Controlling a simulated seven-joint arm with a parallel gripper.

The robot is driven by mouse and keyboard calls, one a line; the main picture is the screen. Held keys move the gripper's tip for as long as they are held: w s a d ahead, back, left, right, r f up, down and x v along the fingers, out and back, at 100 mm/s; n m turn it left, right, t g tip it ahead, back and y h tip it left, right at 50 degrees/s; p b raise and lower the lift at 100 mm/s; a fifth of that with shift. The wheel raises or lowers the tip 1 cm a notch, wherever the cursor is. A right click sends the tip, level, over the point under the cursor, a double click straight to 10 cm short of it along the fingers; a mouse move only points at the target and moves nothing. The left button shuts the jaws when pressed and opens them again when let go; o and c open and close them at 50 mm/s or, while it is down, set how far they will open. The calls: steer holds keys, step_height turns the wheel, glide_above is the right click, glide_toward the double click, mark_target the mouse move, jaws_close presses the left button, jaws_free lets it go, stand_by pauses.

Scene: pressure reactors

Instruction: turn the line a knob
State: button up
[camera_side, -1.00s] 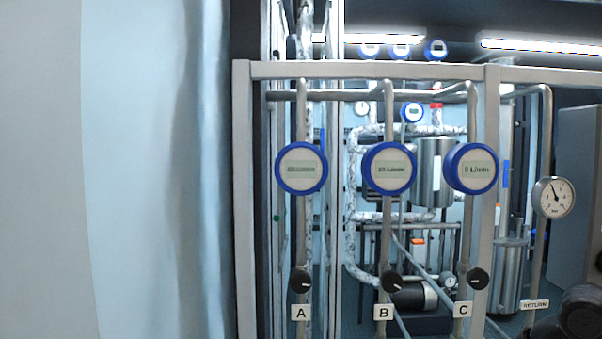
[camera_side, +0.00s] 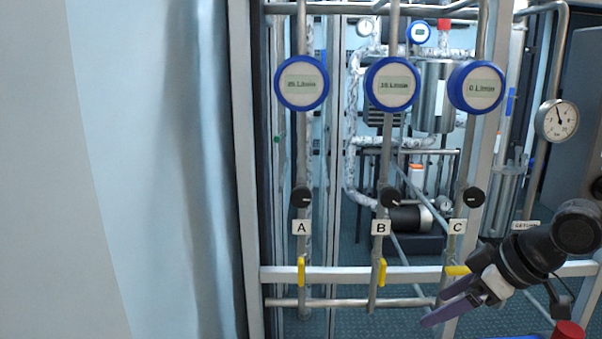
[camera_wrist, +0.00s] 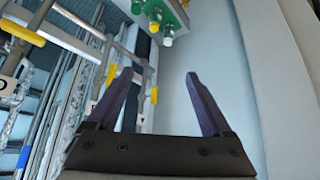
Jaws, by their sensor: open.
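The line A knob (camera_side: 302,197) is a small black round knob on the leftmost vertical pipe, just above the white A label (camera_side: 301,227). Black knobs for line B (camera_side: 389,197) and line C (camera_side: 474,197) stand to its right. My gripper (camera_side: 432,308) enters from the lower right, with purple fingers low near the C pipe. It is well right of and below the A knob, touching no knob that I can see. In the wrist view my gripper (camera_wrist: 160,77) is open, its two fingers apart with nothing between them. I cannot make out the A knob there.
Blue-rimmed flow meters (camera_side: 302,84) sit above the knobs. A pressure gauge (camera_side: 556,120) is at right. Green fittings (camera_wrist: 160,14) show at the top of the wrist view.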

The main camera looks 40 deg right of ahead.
steer(key=w+d+r+m+t+h, duration=0.2)
steer(key=w+r+m+t+h, duration=0.3)
steer(key=w+r, duration=0.6)
steer(key=w+d+r+m+t+h, duration=0.25)
steer(key=w+r+t, duration=0.5)
steer(key=r, duration=0.65)
steer(key=m+g+h, duration=0.2)
steer(key=g+h, duration=0.4)
steer(key=g, duration=0.1)
glide_toward(301, 199)
steer(key=x, duration=1)
steer(key=shift+w+d, duration=0.15)
steer(key=shift+w, duration=0.05)
jaws_close()
